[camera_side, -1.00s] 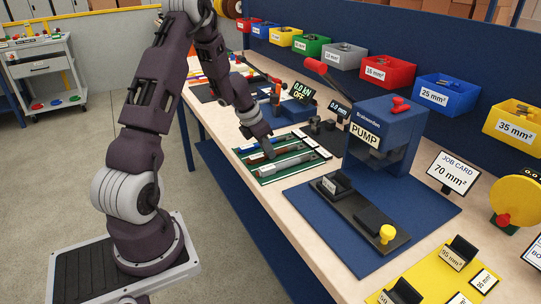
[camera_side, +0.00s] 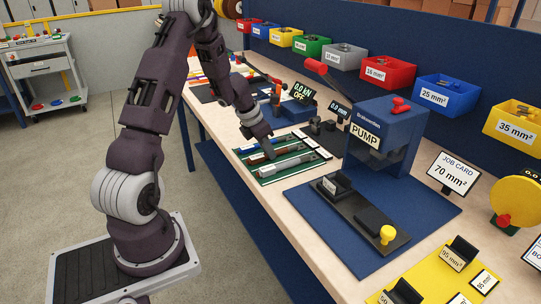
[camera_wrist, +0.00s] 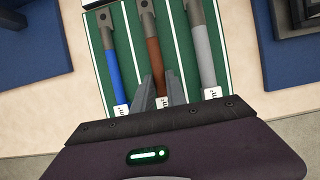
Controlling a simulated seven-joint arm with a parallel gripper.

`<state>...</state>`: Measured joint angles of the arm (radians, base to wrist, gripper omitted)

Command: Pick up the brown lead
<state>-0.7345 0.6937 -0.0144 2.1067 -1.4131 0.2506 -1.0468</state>
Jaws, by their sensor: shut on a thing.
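The brown lead (camera_wrist: 154,62) lies in the middle lane of the green mat (camera_wrist: 130,45), between a blue lead (camera_wrist: 114,75) and a grey lead (camera_wrist: 204,55). My gripper (camera_wrist: 160,88) is over the near part of the brown lead, with one finger on each side, and is shut on it. The lead still appears level with its neighbours on the mat. In the side view my gripper (camera_side: 268,152) reaches down onto the green mat (camera_side: 266,179), and its fingertips partly hide the brown lead (camera_side: 285,151).
A blue press marked PUMP (camera_side: 385,135) stands on a blue mat (camera_side: 432,213) to the right. Coloured bins (camera_side: 387,73) line the back of the bench. The bench's front edge (camera_side: 300,244) is clear.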

